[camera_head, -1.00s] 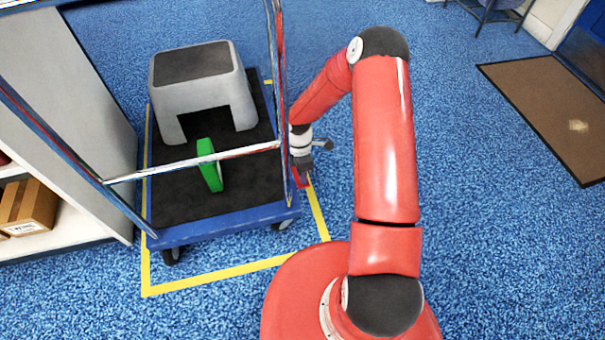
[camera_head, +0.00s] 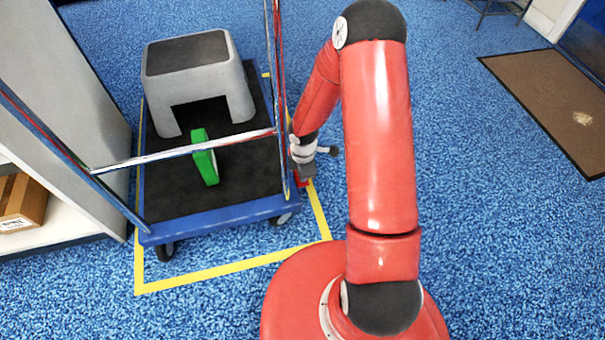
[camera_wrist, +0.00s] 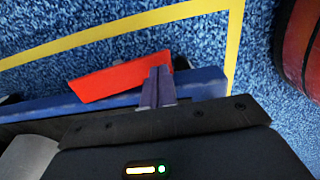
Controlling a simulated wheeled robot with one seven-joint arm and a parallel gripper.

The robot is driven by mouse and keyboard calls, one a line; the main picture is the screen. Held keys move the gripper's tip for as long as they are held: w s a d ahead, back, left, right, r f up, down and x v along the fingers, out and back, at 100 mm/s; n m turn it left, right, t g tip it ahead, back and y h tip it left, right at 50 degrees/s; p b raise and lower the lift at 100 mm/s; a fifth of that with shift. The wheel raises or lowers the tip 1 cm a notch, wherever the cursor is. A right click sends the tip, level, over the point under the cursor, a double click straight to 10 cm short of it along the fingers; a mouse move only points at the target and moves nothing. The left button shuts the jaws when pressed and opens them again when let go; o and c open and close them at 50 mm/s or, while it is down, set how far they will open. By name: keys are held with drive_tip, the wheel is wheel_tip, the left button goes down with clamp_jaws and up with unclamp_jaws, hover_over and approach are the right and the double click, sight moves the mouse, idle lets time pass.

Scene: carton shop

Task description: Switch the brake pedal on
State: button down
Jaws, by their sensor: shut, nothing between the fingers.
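The red brake pedal (camera_head: 309,183) sticks out at the right side of the blue trolley (camera_head: 222,216), near its front corner. My gripper (camera_head: 304,176) is right above the pedal and hides most of it in the head view. In the wrist view the pedal (camera_wrist: 115,78) is a red slab beside the trolley's blue edge (camera_wrist: 60,108). My gripper's shut fingers (camera_wrist: 158,82) overlap the pedal's right end there, with nothing held. I cannot tell whether the fingertips touch the pedal or how far it is pressed.
The trolley carries a grey step stool (camera_head: 196,75) and a green ring-like object (camera_head: 204,160). Its upright rails stand close beside my arm. Yellow tape (camera_head: 230,268) outlines the floor around it. A shelf with a carton (camera_head: 22,202) is at left. Blue floor (camera_head: 490,240) at right is clear.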

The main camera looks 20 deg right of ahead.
drive_tip(key=shift+r, duration=0.1)
drive_tip(key=shift+r+p, duration=0.75)
